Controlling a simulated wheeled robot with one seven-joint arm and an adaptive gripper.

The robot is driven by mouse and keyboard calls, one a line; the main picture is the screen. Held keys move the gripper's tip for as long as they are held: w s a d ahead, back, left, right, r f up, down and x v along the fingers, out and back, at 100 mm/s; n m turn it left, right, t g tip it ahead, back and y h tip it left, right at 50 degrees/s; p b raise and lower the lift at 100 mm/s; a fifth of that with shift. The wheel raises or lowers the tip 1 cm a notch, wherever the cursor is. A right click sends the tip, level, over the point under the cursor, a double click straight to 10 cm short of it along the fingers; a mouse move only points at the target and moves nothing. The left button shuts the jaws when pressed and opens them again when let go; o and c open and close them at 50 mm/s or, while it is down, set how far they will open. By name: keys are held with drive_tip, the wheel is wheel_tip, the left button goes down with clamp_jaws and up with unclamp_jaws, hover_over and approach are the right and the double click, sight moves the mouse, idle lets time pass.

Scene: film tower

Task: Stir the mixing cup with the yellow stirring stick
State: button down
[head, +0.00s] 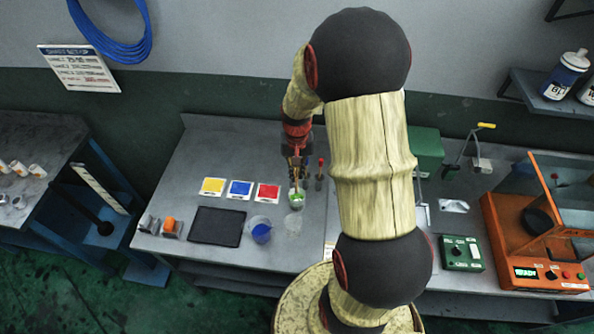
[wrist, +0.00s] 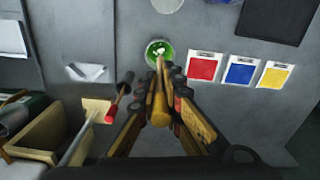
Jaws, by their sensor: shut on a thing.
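A cup with green contents and pale specks, which looks like the mixing cup (head: 296,194), stands on the grey bench; in the wrist view the cup (wrist: 158,47) is just beyond my fingertips. My gripper (head: 296,168) is above it, pointing down. In the wrist view my gripper (wrist: 165,88) is shut on the yellow stirring stick (wrist: 160,106). The stick's far end overlaps the green contents and appears to be inside the cup; how deep it sits I cannot tell. In the head view the stick is hard to make out against my fingers.
A clear cup (head: 293,223) and a cup with blue contents (head: 260,232) stand nearer the front. Yellow, blue and red cards (head: 268,192) and a dark mat (head: 216,227) lie left. A red-handled tool (wrist: 125,84) stands close beside my gripper.

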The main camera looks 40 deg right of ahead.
sight(297, 186)
drive_tip(key=shift+f+b, duration=2.5)
drive_tip(key=shift+f, duration=1.7)
drive_tip(key=shift+a, duration=0.1)
